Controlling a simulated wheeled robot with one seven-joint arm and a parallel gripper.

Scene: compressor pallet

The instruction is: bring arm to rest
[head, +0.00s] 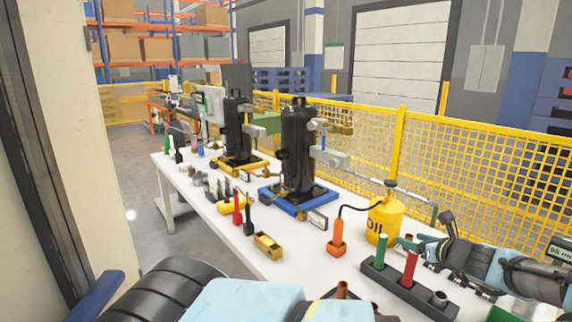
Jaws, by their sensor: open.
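My arm, in black and light blue, crosses the bottom of the head view and shows again at the right edge. My gripper (425,236) appears at the lower right, over the near right end of the white table (225,226), and its jaws are open. I see nothing held between them. A black tool rack (378,274) with green and red handles stands just below and left of it. The yellow oil can (385,222) stands just left of and behind it. The lower part of my arm is cut off by the frame.
Two black compressors (297,150) (238,128) stand on blue and yellow bases on the table. A yellow mesh fence (450,150) runs behind. Open floor (110,165) lies left.

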